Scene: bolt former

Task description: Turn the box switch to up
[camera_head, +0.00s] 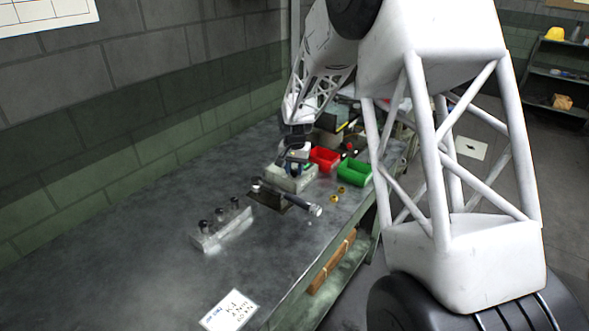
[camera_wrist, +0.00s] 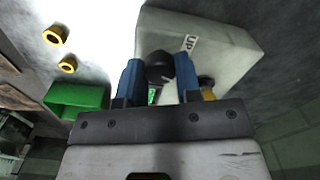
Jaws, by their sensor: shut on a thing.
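The pale grey switch box (camera_head: 291,178) stands on the workbench, and it fills the upper middle of the wrist view (camera_wrist: 228,48). A white "UP" label (camera_wrist: 190,43) is on its face, just above and right of a black knob (camera_wrist: 160,66). My gripper (camera_wrist: 158,68) has one blue finger on each side of the knob and is shut on it. In the head view my gripper (camera_head: 297,161) is over the box and hides the knob. A small green patch (camera_wrist: 152,96) shows between the fingers. A yellowish part (camera_wrist: 207,92) is partly hidden beside the right finger.
A red bin (camera_head: 324,158) and a green bin (camera_head: 354,173) stand behind and right of the box. Brass rings (camera_head: 335,198) lie near the bench edge. A metal hammer-like tool (camera_head: 290,198) and a block with black knobs (camera_head: 222,228) lie in front. The near left bench is clear.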

